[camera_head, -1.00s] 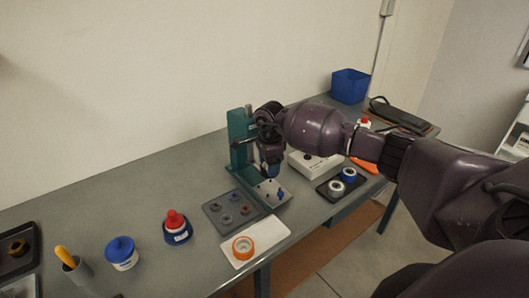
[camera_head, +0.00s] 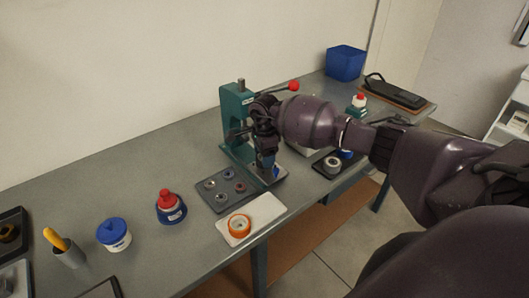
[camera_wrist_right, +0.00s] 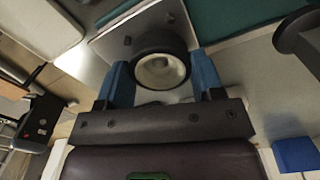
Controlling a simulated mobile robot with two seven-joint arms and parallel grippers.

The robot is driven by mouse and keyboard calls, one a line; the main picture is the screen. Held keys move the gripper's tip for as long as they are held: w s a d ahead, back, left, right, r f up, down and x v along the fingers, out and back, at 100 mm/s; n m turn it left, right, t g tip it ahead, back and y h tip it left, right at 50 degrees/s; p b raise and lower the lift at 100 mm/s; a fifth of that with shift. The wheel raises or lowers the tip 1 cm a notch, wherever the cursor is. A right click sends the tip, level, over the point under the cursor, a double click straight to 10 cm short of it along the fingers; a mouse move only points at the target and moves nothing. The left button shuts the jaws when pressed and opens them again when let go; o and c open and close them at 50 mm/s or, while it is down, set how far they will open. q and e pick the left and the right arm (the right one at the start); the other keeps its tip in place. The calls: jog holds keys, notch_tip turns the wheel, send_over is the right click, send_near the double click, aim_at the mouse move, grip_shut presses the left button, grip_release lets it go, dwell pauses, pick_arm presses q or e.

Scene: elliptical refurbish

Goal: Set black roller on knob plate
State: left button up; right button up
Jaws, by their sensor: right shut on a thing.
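My right gripper (camera_head: 268,172) is low in front of the green press, over the knob plate (camera_head: 281,175). In the right wrist view its two blue fingers (camera_wrist_right: 163,80) are shut around the black roller (camera_wrist_right: 158,42), which has a pale round core. The silver knob plate (camera_wrist_right: 105,45) with small dark knobs lies just behind the roller in that view. I cannot tell whether the roller touches it. In the head view the gripper hides the roller and most of the plate. My left gripper is not in view.
The green press (camera_head: 234,105) with a red-tipped lever stands close beside the gripper. A grey tray (camera_head: 217,204) with small parts and a white plate with an orange ring (camera_head: 239,225) lie in front. A dark tray with rollers (camera_head: 333,164) is to the right.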

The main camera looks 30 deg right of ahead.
dwell(0.6)
jog(key=shift+a, duration=0.1)
jog(key=shift+b, duration=0.3)
dwell(0.7)
jog(key=shift+f, duration=0.15)
dwell(0.3)
jog(key=shift+f+b, duration=0.15)
jog(key=shift+b, duration=0.15)
jog(key=shift+f, duration=0.25)
jog(key=o, duration=0.7)
jog(key=shift+o, duration=0.2)
